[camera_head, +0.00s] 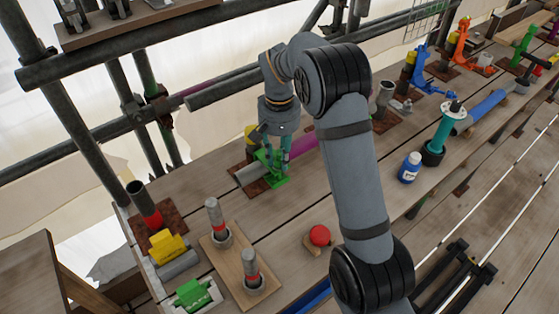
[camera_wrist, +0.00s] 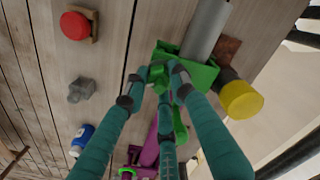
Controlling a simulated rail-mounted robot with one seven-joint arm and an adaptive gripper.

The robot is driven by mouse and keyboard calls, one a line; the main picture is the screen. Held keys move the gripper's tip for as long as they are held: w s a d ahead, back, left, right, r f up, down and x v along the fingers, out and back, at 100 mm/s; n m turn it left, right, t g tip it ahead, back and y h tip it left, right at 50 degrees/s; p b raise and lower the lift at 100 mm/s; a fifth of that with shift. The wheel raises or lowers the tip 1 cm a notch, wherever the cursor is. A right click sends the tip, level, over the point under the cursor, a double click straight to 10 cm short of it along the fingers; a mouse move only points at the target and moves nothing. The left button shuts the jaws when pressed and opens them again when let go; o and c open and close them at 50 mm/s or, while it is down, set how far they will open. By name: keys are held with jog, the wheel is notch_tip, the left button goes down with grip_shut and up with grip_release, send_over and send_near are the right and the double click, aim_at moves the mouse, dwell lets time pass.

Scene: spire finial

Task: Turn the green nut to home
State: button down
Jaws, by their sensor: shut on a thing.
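A green clamp (camera_head: 273,181) sits around a grey pipe on a plank deck, left of centre in the head view. In the wrist view the green clamp (camera_wrist: 203,75) lies across the grey pipe (camera_wrist: 206,28). My gripper (camera_head: 272,158) has teal fingers and points down onto the clamp. In the wrist view my gripper (camera_wrist: 163,76) is shut on a small green part at the clamp's side, which appears to be the green nut (camera_wrist: 158,73). The fingers hide much of it. Its turn angle and any home mark cannot be made out.
A yellow cap (camera_wrist: 240,99) and a magenta pipe (camera_head: 303,147) are close to the clamp. A red knob (camera_head: 319,235), a blue bottle (camera_head: 410,167) and a teal post (camera_head: 442,128) stand to the right. A board with two posts (camera_head: 237,262) lies front left.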

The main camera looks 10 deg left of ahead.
jog(key=m+b, duration=0.1)
jog(key=m, duration=0.1)
jog(key=m+b, duration=0.1)
jog(key=m, duration=0.1)
jog(key=m+b, duration=0.1)
jog(key=m, duration=0.1)
jog(key=shift+w, duration=0.3)
jog(key=m+b, duration=0.1)
jog(key=m, duration=0.2)
jog(key=m+b, duration=0.2)
jog(key=m, duration=0.1)
jog(key=shift+d+m, duration=0.2)
jog(key=shift+m, duration=0.2)
jog(key=m+b, duration=0.3)
jog(key=m, duration=0.3)
jog(key=shift+s+d, duration=0.1)
jog(key=shift+d, duration=0.05)
jog(key=m, duration=0.2)
jog(key=m+b, duration=0.1)
jog(key=m, duration=0.1)
jog(key=m+b, duration=0.1)
jog(key=m, duration=0.1)
jog(key=shift+s, duration=0.25)
jog(key=shift+m, duration=0.4)
jog(key=c, duration=1.6)
grip_release()
jog(key=shift+d, duration=0.15)
jog(key=shift+o, duration=0.7)
jog(key=shift+s+a+r, duration=0.1)
jog(key=shift+a, duration=0.1)
